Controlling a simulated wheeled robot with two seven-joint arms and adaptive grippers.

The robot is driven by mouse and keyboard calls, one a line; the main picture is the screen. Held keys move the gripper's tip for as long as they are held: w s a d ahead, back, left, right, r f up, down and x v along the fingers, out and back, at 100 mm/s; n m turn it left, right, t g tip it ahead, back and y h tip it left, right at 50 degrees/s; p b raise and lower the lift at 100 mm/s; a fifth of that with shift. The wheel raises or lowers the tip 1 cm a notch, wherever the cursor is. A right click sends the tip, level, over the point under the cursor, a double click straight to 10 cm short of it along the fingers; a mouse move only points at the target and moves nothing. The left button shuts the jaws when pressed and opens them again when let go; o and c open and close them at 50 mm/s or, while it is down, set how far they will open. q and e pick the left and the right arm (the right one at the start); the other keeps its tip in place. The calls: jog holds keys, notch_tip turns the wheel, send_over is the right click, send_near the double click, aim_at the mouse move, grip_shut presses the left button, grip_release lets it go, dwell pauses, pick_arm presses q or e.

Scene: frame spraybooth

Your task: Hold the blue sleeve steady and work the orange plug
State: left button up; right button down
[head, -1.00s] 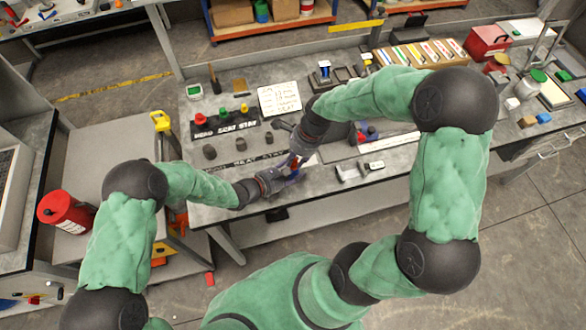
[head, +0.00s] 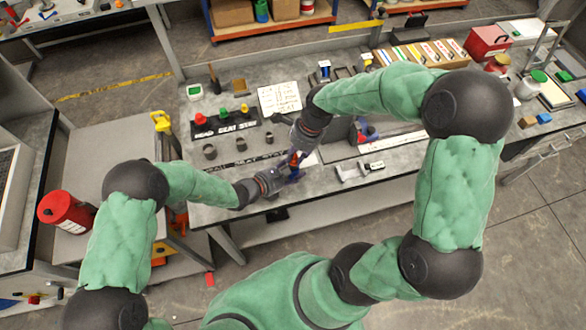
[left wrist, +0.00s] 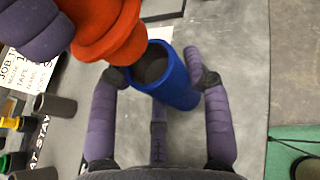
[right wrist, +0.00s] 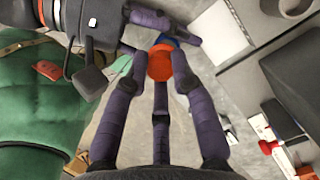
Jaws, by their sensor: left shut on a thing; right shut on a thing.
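The blue sleeve (left wrist: 180,92) is between the fingers of my left gripper (left wrist: 160,78), which is shut on it. Its open mouth shows a dark hollow inside. The orange plug (left wrist: 112,35) is at the sleeve's mouth, off to its upper left in the left wrist view, and covers part of the rim. It looks out of the bore; I cannot tell if it touches the rim. My right gripper (right wrist: 157,70) is shut on the plug, which shows its round orange end in the right wrist view. Part of the sleeve (right wrist: 168,41) shows beyond it.
A black labelled strip with red, green and yellow knobs (head: 222,118) lies behind on the bench. Several grey rings (head: 241,144) stand before it. A white printed sheet (head: 280,97) lies farther back. A white-and-grey block (head: 360,170) sits right of my grippers, near the front edge.

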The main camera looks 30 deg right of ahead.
jog(key=shift+r, duration=1.05)
pick_arm(q)
jog(key=o, duration=1.3)
jog(key=shift+a, duration=0.1)
jog(key=v, duration=1.1)
jog(key=shift+s+a+r, duration=0.1)
jog(key=shift+a+r, duration=0.1)
jog(key=shift+a, duration=0.15)
